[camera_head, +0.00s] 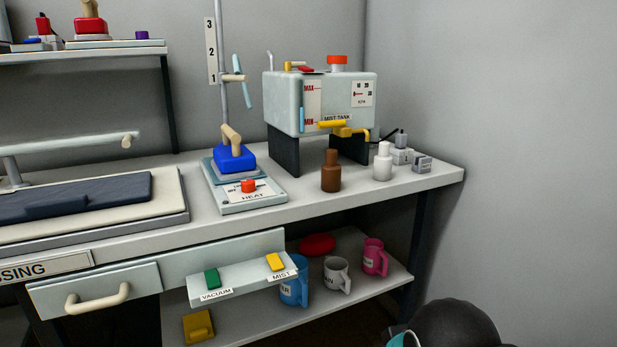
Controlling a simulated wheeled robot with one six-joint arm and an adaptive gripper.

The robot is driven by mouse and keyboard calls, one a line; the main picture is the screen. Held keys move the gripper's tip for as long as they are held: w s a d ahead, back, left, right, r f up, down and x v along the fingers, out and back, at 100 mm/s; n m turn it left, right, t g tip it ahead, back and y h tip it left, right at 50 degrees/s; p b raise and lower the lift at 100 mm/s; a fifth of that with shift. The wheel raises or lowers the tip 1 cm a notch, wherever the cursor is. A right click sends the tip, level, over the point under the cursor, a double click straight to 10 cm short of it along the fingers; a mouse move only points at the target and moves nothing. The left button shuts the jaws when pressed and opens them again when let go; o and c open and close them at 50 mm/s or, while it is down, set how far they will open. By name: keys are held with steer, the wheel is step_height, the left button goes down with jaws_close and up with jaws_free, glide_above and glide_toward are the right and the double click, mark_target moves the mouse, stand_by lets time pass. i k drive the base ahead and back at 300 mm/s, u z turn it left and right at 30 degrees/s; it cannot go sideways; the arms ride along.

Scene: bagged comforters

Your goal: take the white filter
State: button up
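I cannot pick out with certainty which thing is the white filter. A white bottle (383,164) stands upright on the worktop (330,205) near its right end, beside a brown bottle (331,172). Just right of the white bottle are small pale grey-white blocks (402,157) with dark parts on top, and another small grey block (422,164) with a label too small to read. Nothing holds any of these. My gripper is not recognisable in this view.
A mist tank (290,105) on dark legs stands behind the bottles. A heat unit (250,196) sits left of it. A dark rounded shape (455,325) fills the bottom right.

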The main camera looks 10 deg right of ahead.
mark_target(383, 162)
steer(key=k, duration=0.6)
steer(key=z, duration=0.65)
steer(key=i, duration=1.45)
steer(key=u, duration=0.1)
